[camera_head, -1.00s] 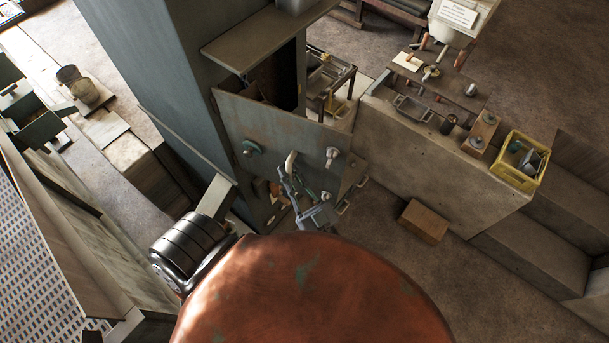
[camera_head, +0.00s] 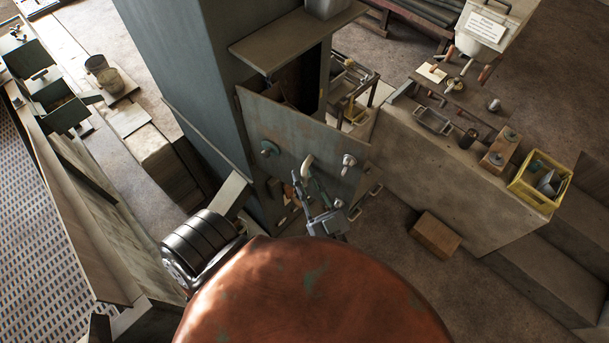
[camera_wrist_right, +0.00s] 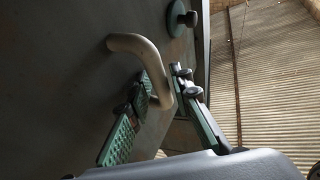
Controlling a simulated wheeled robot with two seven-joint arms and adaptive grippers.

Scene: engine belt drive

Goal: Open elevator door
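The grey metal door (camera_head: 285,125) stands partly open on the tall blue-grey column, with a dark opening behind it. Its pale bent handle (camera_head: 307,163) is near the middle of its face; the handle also shows in the right wrist view (camera_wrist_right: 135,43). My right gripper (camera_head: 306,183) is at the handle. In the right wrist view the green-padded fingers of my right gripper (camera_wrist_right: 164,82) lie on both sides of the handle's free end and close in on it. Exact finger contact is partly hidden. My left gripper is not in view.
A shelf (camera_head: 295,40) juts out above. A concrete bench (camera_head: 430,165) with tools and a yellow crate (camera_head: 539,183) stands right. A brown box (camera_head: 436,235) lies on the floor.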

